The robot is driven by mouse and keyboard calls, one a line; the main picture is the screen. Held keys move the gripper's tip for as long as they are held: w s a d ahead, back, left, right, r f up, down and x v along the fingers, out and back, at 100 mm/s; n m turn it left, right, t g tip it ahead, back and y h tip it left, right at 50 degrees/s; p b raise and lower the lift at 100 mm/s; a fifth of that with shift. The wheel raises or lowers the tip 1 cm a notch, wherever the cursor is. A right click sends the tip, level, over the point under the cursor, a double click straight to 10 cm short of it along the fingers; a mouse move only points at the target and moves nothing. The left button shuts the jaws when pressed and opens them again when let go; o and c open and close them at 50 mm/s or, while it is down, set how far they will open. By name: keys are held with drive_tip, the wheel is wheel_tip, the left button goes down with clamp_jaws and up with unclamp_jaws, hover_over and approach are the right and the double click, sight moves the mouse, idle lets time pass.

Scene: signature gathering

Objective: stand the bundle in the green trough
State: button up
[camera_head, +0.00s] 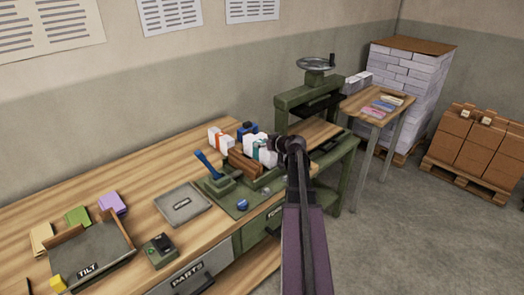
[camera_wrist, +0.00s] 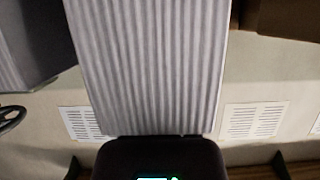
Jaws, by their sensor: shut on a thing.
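My gripper (camera_head: 284,146) is above the far right part of the workbench and is shut on the bundle. The bundle is a pale block with a teal mark (camera_head: 257,150) in the head view, just left of my gripper. In the wrist view the bundle (camera_wrist: 150,65) is a broad, finely ribbed grey-white face above the dark gripper body. The green trough (camera_head: 268,183) appears to be the low green fixture with brown boards under the bundle. My gripper partly hides it. I cannot tell whether the bundle touches it.
A lever with a blue handle (camera_head: 207,163) stands left of the trough. A grey plate (camera_head: 182,204) and a tray marked TILT (camera_head: 105,250) lie further left. A green press (camera_head: 313,95) stands behind on the right. An orange-marked white block (camera_head: 220,140) sits near the wall.

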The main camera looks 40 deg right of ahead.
drive_tip(key=shift+f+b, duration=0.65)
drive_tip(key=shift+f, duration=0.3)
drive_tip(key=shift+f, duration=0.15)
drive_tip(key=o, duration=1.1)
drive_tip(key=shift+c, duration=0.2)
drive_tip(key=shift+r, duration=0.3)
drive_tip(key=p+v, duration=0.4)
drive_tip(key=v, duration=0.8)
drive_tip(key=shift+p, duration=0.35)
